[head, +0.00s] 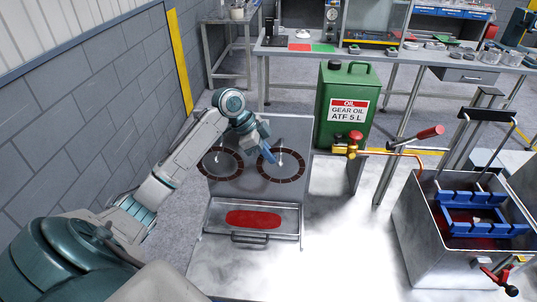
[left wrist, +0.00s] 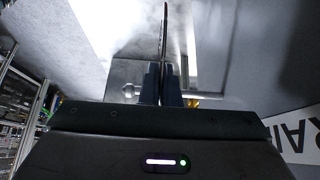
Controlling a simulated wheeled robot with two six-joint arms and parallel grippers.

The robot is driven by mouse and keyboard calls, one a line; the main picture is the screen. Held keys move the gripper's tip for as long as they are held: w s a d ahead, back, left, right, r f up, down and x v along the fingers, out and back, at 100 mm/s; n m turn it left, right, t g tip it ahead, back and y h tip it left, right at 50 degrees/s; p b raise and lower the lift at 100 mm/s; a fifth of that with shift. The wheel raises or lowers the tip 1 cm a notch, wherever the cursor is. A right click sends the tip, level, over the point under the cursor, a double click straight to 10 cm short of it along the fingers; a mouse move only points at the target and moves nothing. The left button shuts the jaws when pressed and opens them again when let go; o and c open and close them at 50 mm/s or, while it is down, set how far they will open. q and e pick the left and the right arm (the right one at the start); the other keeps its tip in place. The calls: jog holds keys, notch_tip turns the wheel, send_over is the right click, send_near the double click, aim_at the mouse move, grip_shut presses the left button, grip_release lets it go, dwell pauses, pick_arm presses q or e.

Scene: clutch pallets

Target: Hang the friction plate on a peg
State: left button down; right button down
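Two brown segmented friction plates, a left one (head: 204,172) and a right one (head: 299,176), show as rings in front of an upright grey panel (head: 295,128). A pale peg shows inside each ring. My left gripper (head: 270,157) is at the upper left of the right ring, its blue fingers over the rim. In the left wrist view, its fingers (left wrist: 163,84) are shut on the friction plate (left wrist: 163,38), seen edge-on. A silver rod (left wrist: 129,91) runs crosswise behind the fingers; whether the plate rests on it cannot be told. My right gripper is out of view.
A metal tray (head: 237,238) with a red pool lies below the panel. A green oil can (head: 338,85) stands behind, right of the panel. At the right stands a metal tank (head: 432,242) with a blue rack (head: 475,226). A brick wall (head: 90,100) borders the left.

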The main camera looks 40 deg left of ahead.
pick_arm(q)
jog(key=shift+f, duration=0.2)
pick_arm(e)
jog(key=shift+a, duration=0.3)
pick_arm(q)
jog(key=c, duration=1.6)
grip_release()
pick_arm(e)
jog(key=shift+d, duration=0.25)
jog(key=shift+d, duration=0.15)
